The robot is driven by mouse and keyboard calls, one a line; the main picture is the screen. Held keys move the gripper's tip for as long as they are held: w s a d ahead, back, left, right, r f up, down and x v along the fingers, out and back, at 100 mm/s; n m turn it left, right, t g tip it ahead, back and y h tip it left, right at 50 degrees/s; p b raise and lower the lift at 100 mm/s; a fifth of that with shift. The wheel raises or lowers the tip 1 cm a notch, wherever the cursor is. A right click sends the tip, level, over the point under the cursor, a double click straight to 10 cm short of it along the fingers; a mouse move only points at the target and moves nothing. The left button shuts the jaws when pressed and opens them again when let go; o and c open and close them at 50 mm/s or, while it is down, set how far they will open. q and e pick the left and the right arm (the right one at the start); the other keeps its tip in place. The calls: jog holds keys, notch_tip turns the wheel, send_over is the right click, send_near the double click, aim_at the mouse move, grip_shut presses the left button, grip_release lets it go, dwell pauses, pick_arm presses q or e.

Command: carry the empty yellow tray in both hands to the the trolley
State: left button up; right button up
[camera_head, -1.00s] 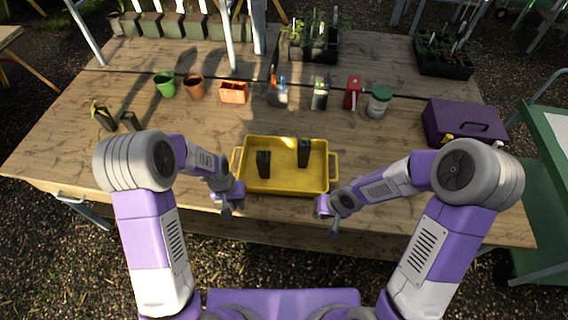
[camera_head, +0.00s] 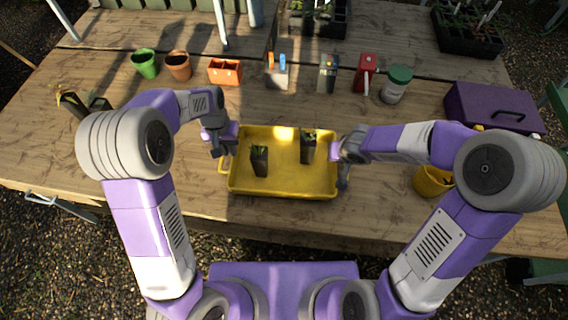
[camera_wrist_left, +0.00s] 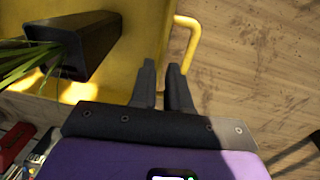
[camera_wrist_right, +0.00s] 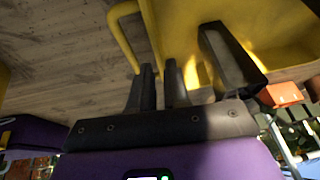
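The yellow tray (camera_head: 290,187) lies on the wooden table. It is not empty: two dark pots with seedlings, a left one (camera_head: 259,161) and a right one (camera_head: 308,147), stand in it. My left gripper (camera_head: 222,148) is at the tray's left end, and my right gripper (camera_head: 343,170) is at its right end. In the left wrist view the slightly parted fingers (camera_wrist_left: 161,75) are beside the handle (camera_wrist_left: 194,40), over the rim. In the right wrist view the fingers (camera_wrist_right: 159,75) are likewise apart beside the other handle (camera_wrist_right: 118,32). Fingertip contact is unclear.
Behind the tray stand a green pot (camera_head: 146,64), a brown pot (camera_head: 178,66), an orange planter (camera_head: 225,72), a red container (camera_head: 366,73) and a green-lidded jar (camera_head: 397,85). A purple toolbox (camera_head: 492,108) and yellow bucket (camera_head: 431,182) are at right. Green structure, possibly the trolley, shows at the right edge.

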aim_at(235, 163)
pick_arm(q)
jog(key=shift+s, duration=0.1)
pick_arm(e)
jog(key=shift+s+f, duration=0.1)
pick_arm(q)
jog(key=shift+f, duration=0.15)
